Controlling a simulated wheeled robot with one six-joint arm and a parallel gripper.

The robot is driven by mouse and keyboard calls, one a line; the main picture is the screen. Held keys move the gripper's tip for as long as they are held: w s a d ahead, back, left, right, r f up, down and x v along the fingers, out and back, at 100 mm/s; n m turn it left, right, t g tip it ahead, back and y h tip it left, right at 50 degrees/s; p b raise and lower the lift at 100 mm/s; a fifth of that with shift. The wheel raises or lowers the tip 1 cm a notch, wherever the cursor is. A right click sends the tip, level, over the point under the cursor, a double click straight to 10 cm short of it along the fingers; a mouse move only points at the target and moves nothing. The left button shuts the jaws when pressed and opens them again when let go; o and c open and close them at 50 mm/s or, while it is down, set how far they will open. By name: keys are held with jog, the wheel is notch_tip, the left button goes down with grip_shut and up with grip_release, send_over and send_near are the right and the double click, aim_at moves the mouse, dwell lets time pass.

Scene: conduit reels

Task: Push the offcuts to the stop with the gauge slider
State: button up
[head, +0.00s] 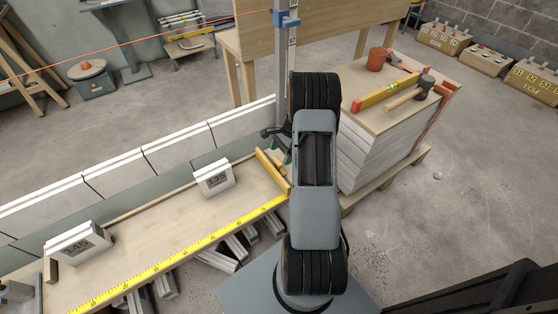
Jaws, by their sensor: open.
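Two white offcuts with dark printed labels sit on the wooden bench (150,235): one offcut (213,181) is right of the middle, the other (70,246) near the left end. The gauge slider (271,172) appears to be the yellow crosspiece at the bench's right end, right of both offcuts and apart from them. A small dark upright block (51,271) beside the left offcut may be the stop. My gripper (276,143) is open just above and behind the slider; my arm partly hides it, and I cannot tell whether they touch.
A yellow measuring tape (180,255) runs along the bench's front edge. White panels (120,175) line its back. Right of my arm, a stacked pallet (375,150) carries a level, hammer and red pot. Loose offcuts (215,262) lie below the bench.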

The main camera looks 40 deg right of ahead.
aim_at(278, 160)
jog(key=shift+x, duration=1.55)
